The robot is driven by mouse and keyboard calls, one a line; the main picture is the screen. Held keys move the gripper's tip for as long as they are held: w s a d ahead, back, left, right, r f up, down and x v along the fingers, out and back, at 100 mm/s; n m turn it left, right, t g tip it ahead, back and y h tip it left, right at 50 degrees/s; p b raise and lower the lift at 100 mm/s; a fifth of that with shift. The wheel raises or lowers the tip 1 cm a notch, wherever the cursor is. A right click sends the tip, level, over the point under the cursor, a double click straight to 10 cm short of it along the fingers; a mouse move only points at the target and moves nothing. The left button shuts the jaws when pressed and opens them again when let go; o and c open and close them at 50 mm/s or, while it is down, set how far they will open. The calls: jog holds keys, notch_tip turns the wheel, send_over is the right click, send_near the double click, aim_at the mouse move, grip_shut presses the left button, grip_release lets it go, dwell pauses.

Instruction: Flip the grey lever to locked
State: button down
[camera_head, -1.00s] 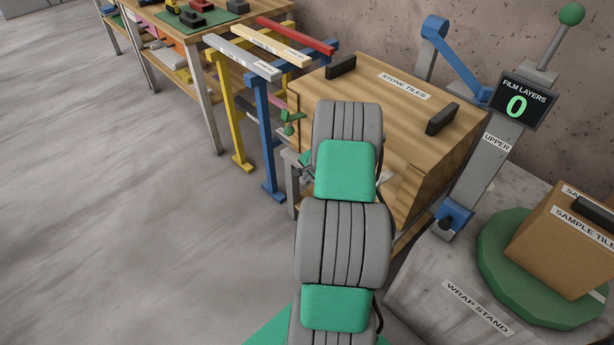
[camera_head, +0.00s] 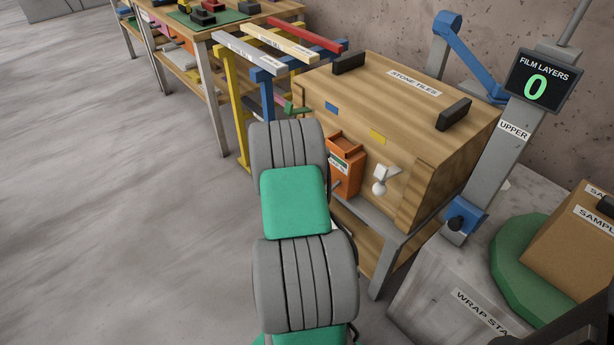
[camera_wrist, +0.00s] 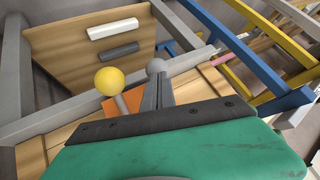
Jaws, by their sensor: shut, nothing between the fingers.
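In the wrist view, a small grey ball (camera_wrist: 155,67) shows right at my fingertips. It looks like the knob of the grey lever, but its stem is hidden behind my fingers. My gripper (camera_wrist: 157,88) is shut and empty. Its tips seem to be at or just below the ball; I cannot tell if they touch. A yellow ball knob (camera_wrist: 110,79) on a short grey stem stands just left, beside an orange plate (camera_wrist: 95,104). A white strip (camera_wrist: 113,28) and a dark grey strip (camera_wrist: 115,52) sit on the wooden panel behind. My gripper is hidden behind my arm in the head view.
The head view shows the STONE TILES crate (camera_head: 375,85) with an orange box (camera_head: 345,160) and a white knobbed lever (camera_head: 383,180) on its front. Trestles (camera_head: 240,100) stand left of it. The wrap stand (camera_head: 440,285) is at right. Floor at left is clear.

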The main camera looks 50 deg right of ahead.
jog(key=shift+a+r+p, duration=0.1)
jog(key=shift+r+p, duration=0.25)
jog(key=shift+r, duration=0.35)
jog(key=a+f+p+v, duration=0.1)
jog(key=a+p+v, duration=0.1)
jog(key=v, duration=1.1)
jog(key=shift+a+p, duration=0.25)
jog(key=shift+p, duration=0.45)
jog(key=shift+w, duration=0.15)
